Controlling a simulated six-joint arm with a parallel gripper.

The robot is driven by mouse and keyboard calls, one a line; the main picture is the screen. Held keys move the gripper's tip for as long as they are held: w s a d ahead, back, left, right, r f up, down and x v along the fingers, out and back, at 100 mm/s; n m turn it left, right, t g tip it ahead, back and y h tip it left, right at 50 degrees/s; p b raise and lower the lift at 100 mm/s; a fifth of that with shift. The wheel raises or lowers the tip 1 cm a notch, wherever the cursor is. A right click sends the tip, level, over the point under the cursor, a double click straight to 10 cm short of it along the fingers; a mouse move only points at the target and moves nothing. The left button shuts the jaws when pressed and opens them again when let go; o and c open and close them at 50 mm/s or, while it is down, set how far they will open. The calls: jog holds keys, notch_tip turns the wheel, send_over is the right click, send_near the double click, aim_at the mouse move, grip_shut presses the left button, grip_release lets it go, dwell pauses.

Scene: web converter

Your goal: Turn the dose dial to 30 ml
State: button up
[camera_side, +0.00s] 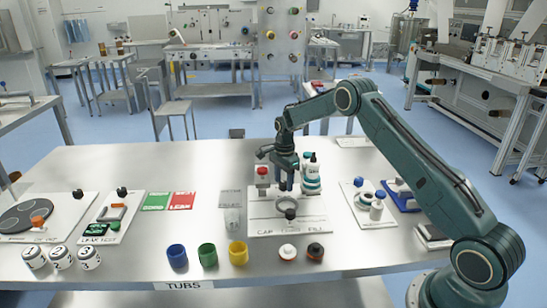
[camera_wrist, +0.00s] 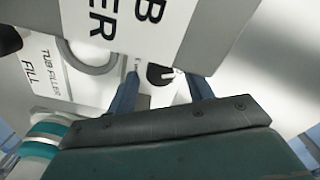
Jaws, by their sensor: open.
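The dose dial, a small black knob (camera_wrist: 157,75) with a pale pointer, shows in the wrist view on the white face of the tub filler (camera_wrist: 112,22). Its scale is too small to read. In the side view the filler stands on a white board (camera_side: 262,229), and I cannot make out the dial there. My gripper (camera_side: 287,184) is over the back of this board, pointing down. In the wrist view my gripper (camera_wrist: 162,85) is open, with one finger on each side of the dial in the picture. I cannot tell whether they touch it.
A white and teal bottle (camera_side: 311,180) stands close to the right of my gripper, and a red-topped part (camera_side: 262,172) to its left. Blue (camera_side: 177,256), green (camera_side: 207,256) and yellow (camera_side: 238,253) tubs line the front edge. Bare table lies at the back left.

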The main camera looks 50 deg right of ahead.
jog(key=shift+c, duration=0.2)
jog(key=c, duration=0.9)
jog(key=shift+c, duration=0.2)
jog(key=shift+m, duration=0.3)
jog(key=m, duration=1.1)
jog(key=o, duration=1)
